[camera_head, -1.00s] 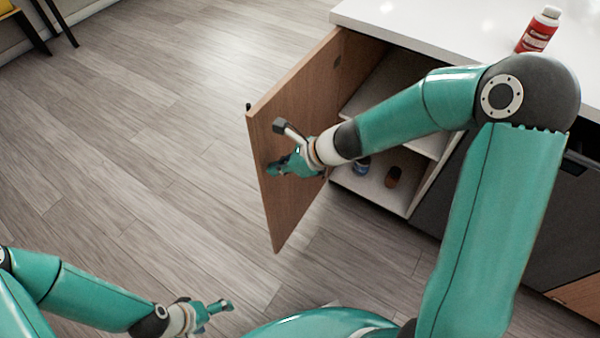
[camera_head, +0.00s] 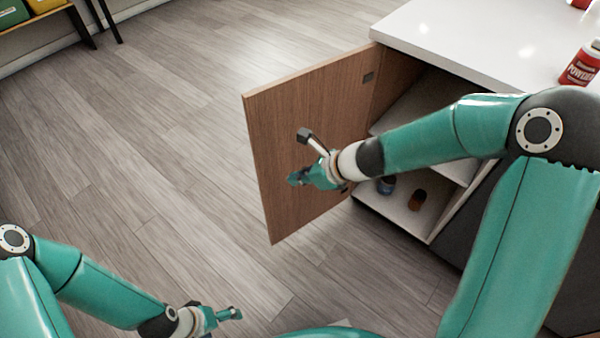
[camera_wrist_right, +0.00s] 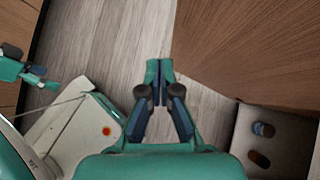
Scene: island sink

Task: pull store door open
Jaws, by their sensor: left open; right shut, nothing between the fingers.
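The wooden store door (camera_head: 300,115) stands swung wide open from the cabinet under the white counter, in the head view. Its inner face is toward me. My right gripper (camera_head: 298,178) is in front of that inner face; whether it touches the door is not clear there. In the right wrist view the right gripper (camera_wrist_right: 160,72) has its fingers together with nothing between them, and the door (camera_wrist_right: 250,50) fills the upper right. My left gripper (camera_head: 236,314) is open and empty, low over the floor, apart from the door.
The open cabinet (camera_head: 440,172) holds a blue can (camera_head: 386,185) and a brown item (camera_head: 417,199) on its bottom board. A red and white bottle (camera_head: 582,64) stands on the white counter (camera_head: 450,35). The floor (camera_head: 150,150) left of the door is clear.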

